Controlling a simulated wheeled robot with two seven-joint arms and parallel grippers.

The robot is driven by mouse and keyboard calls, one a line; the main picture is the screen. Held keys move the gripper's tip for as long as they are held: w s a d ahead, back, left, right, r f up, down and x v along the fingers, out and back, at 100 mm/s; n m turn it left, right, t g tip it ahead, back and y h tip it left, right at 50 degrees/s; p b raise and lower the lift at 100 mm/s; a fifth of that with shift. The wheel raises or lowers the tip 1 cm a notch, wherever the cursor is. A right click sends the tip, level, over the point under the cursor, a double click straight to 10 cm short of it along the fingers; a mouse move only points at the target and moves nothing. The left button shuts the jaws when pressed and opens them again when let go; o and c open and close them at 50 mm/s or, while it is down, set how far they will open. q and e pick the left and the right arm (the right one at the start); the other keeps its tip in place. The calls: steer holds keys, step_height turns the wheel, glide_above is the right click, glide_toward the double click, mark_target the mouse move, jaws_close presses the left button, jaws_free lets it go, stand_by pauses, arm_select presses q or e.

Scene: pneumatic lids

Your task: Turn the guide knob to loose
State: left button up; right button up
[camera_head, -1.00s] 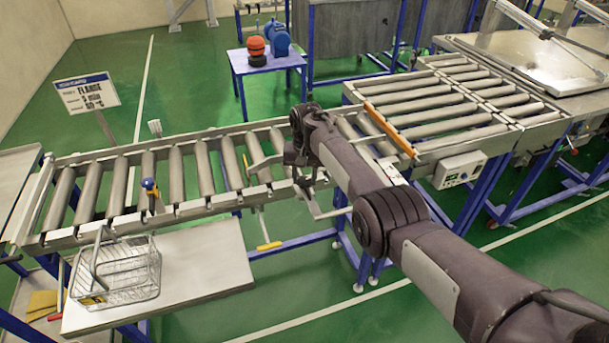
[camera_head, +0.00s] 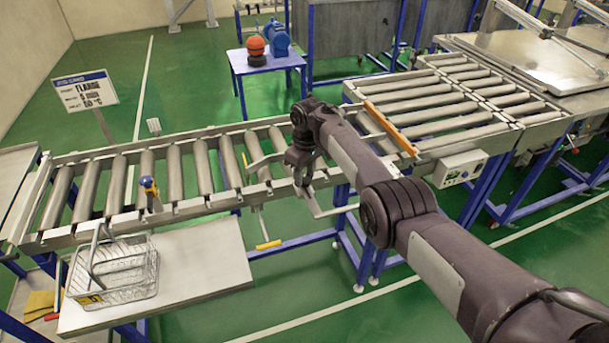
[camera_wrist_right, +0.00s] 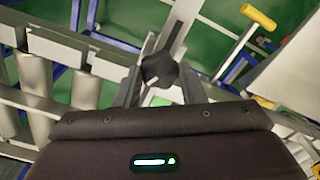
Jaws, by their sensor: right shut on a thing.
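The guide knob (camera_wrist_right: 158,70) is a dark, lobed knob with a light mark, on the conveyor's near side rail. In the right wrist view it sits between the two fingers of my right gripper (camera_wrist_right: 163,88), which is shut on it. In the head view my right gripper (camera_head: 303,178) points down at the rail, and the knob there is hidden or too small to make out. I cannot read any loose or tight marking. My left gripper is not in view.
The roller conveyor (camera_head: 120,215) runs across the view. A wire basket (camera_head: 125,270) stands on a side shelf (camera_head: 210,265). A yellow-ended lever (camera_head: 268,244) hangs below the rail. A control box (camera_head: 460,167) is to the right. A sign (camera_head: 86,90) stands at the back left.

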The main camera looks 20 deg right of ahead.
mark_target(306, 178)
steer(key=shift+w+r+n, duration=0.1)
steer(key=shift+n, duration=0.5)
steer(key=o, duration=1)
step_height(306, 178, up, 8)
steer(key=p, duration=0.7)
steer(key=shift+d+p, duration=0.15)
steer(key=shift+p, duration=0.15)
steer(key=shift+f, duration=0.2)
